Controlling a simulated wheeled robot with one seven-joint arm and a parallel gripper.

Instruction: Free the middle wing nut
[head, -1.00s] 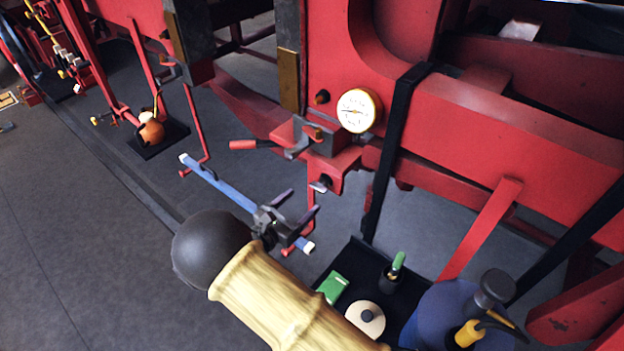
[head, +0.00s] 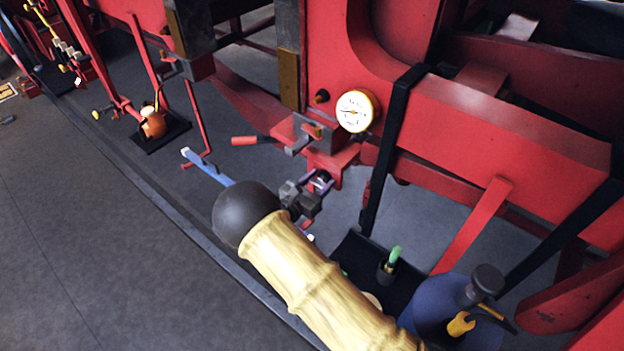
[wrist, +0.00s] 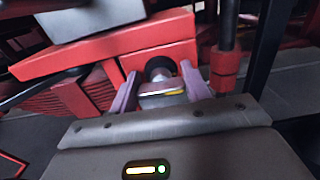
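A small silvery metal piece (wrist: 162,94) with a yellow glint, probably the wing nut, sits in front of a dark round stud on a red block. In the head view it shows small and bright (head: 320,182) under the red bracket below the white gauge. My gripper (head: 318,186) is up at that bracket. In the wrist view its purple fingers (wrist: 159,82) stand apart on either side of the piece, with narrow gaps visible. I cannot make out wings on the piece, nor other wing nuts.
The white gauge (head: 356,111) and a red-handled lever (head: 246,140) are close above my gripper. A blue bar (head: 205,167) lies to the left, partly behind my arm. A black strap (head: 382,150) hangs to the right. A black tray (head: 350,254) and a blue can (head: 440,318) stand below right.

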